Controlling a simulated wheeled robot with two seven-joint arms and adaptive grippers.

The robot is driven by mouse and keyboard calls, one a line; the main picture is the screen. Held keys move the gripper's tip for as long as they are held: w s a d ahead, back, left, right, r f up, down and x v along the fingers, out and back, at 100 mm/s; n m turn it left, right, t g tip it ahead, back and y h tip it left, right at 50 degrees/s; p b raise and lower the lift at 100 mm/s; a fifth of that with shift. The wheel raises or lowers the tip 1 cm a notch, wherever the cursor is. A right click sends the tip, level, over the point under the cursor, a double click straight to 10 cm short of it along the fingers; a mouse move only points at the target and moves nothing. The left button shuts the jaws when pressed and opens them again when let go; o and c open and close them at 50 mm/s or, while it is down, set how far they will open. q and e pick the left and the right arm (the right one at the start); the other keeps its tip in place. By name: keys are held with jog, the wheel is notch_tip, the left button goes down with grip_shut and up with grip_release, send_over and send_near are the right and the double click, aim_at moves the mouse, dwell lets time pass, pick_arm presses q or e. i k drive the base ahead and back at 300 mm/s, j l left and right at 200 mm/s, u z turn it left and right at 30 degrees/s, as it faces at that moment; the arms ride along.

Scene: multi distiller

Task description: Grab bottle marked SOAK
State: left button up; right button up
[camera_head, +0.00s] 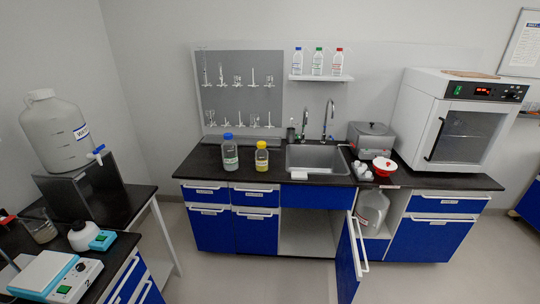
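No label can be read clearly as SOAK at this size. A clear bottle with a blue cap (230,156) stands upright on the black counter left of the sink. A bottle with a yellow cap (262,158) stands beside it, apart from it. Three small white bottles stand on the wall shelf: one with a blue cap (297,64), one with a green cap (318,64) and one with a red cap (337,65). A large white carboy (56,130) with a label and a blue tap stands at the left. Neither of my grippers is in view.
The sink (317,158) with two taps lies right of the bottles. A cabinet door (350,262) stands open into the floor space, with a white jug (372,212) in the cabinet. An oven (458,120) stands at the right. A hotplate (55,276) is at lower left.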

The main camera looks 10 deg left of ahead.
aim_at(262, 155)
jog(key=i+j+z, duration=0.45)
jog(key=i+j, duration=0.15)
jog(key=i+j+z, duration=0.5)
jog(key=i+j, duration=0.2)
jog(key=j, duration=0.2)
